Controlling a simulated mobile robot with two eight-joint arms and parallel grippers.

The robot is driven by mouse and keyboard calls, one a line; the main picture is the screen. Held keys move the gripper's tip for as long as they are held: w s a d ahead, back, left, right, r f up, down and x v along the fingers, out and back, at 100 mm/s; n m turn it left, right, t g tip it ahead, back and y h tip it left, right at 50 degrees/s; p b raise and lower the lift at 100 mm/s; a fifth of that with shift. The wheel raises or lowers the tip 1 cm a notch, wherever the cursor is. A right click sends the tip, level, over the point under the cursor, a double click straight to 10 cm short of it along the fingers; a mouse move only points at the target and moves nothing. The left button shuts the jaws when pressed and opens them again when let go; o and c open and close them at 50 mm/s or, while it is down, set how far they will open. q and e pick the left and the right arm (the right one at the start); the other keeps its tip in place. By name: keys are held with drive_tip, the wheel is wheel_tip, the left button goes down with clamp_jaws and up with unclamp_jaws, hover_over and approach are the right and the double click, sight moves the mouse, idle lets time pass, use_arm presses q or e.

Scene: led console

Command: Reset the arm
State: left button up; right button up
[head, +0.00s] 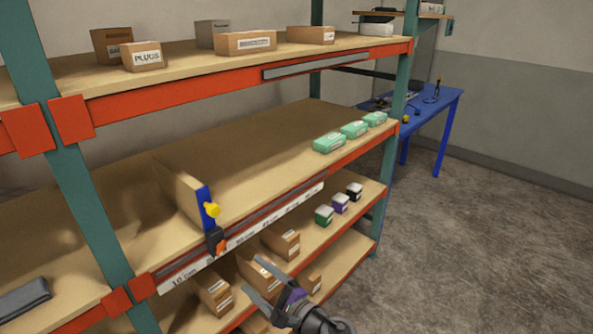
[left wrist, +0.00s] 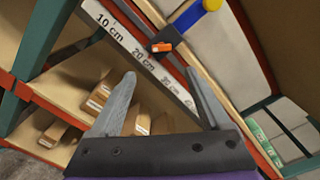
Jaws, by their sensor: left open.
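My left gripper (head: 252,274) is open and empty in front of the shelf rack, low in the head view. Its two grey fingers stand apart in the left wrist view (left wrist: 161,73), with nothing between them. Beyond them is the white scale strip (head: 240,238) marked in cm along the middle shelf's front edge. A black slider with an orange part (head: 216,242) sits at that edge, below an upright divider with a blue front edge (head: 207,208) and a yellow knob (head: 212,210). The slider also shows in the left wrist view (left wrist: 162,47). The gripper appears apart from it. My right gripper is out of view.
Green-white boxes (head: 354,130) stand at the middle shelf's right end. Cardboard boxes (head: 281,243) and small coloured boxes (head: 341,204) are on the lower shelf. More cartons (head: 245,43) are on the top shelf. A blue table (head: 440,105) stands behind at right. The floor (head: 480,240) at right is clear.

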use_arm(q)
drive_tip(key=s+a+f+n+g+h+p, duration=0.35)
drive_tip(key=s+a+n+g+h, duration=0.2)
drive_tip(key=s+a, duration=0.5)
drive_tip(key=s+d+n+h+p, duration=0.3)
drive_tip(key=s+d+n+h, duration=0.2)
drive_tip(key=s, duration=0.5)
drive_tip(key=n+h, duration=0.2)
drive_tip(key=n, duration=0.1)
drive_tip(key=shift+s+f+h+p, duration=0.15)
drive_tip(key=shift+s+h+p, duration=0.2)
drive_tip(key=shift+p, duration=0.05)
drive_tip(key=shift+s+d+n+h, duration=0.2)
drive_tip(key=shift+d+n+h, duration=0.1)
drive_tip(key=shift+n, duration=0.25)
drive_tip(key=shift+c, duration=0.3)
drive_tip(key=shift+s+d, duration=0.15)
drive_tip(key=shift+d, duration=0.1)
drive_tip(key=c, duration=0.5)
drive_tip(key=n+t+y+b, duration=0.3)
drive_tip(key=t+y, duration=0.3)
drive_tip(key=y, duration=0.8)
approach(223, 249)
drive_tip(key=x, duration=0.8)
drive_tip(key=shift+a+p, duration=0.1)
drive_tip(key=shift+p, duration=0.25)
